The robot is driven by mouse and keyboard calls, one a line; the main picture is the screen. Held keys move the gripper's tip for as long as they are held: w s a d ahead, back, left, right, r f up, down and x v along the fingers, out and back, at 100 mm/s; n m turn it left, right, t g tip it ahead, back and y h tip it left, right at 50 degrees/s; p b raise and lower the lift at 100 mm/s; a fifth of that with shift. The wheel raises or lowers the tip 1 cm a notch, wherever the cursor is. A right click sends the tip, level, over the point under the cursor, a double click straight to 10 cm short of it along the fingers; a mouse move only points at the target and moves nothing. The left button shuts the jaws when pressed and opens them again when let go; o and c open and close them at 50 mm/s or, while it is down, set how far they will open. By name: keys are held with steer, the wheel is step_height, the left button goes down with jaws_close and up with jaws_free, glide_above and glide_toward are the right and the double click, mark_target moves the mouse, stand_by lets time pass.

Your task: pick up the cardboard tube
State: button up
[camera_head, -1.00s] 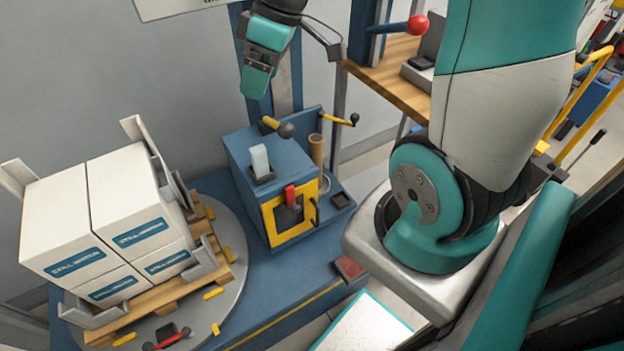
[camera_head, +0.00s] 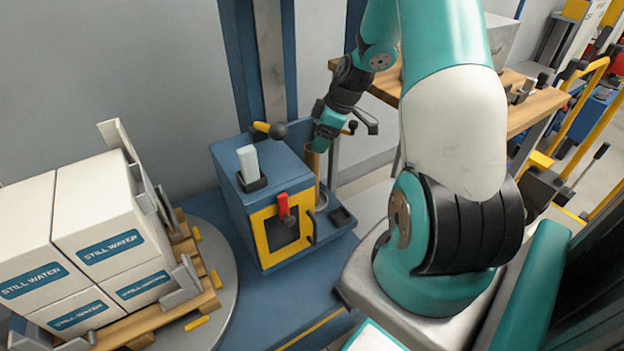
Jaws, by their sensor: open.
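The brown cardboard tube (camera_head: 311,161) stands upright at the right side of the blue machine with the yellow-framed front. Its lower part shows, and its top is hidden by my gripper. My teal gripper (camera_head: 322,141) points down at the tube's upper end. The fingers overlap the tube's top in this view, and I cannot tell whether they touch it. The jaws are open.
The blue machine (camera_head: 228,204) stands close left of the tube, with a yellow-handled lever (camera_head: 265,128) at its top. A pallet of white boxes (camera_head: 108,236) is at the left. A wooden table (camera_head: 535,108) stands behind my arm.

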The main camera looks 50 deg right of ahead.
mark_target(309, 155)
steer(key=x, duration=0.7)
steer(key=shift+w+a+f+b, duration=0.1)
steer(key=shift+w+a+b, duration=0.05)
steer(key=shift+b, duration=0.15)
steer(key=c, duration=1.2)
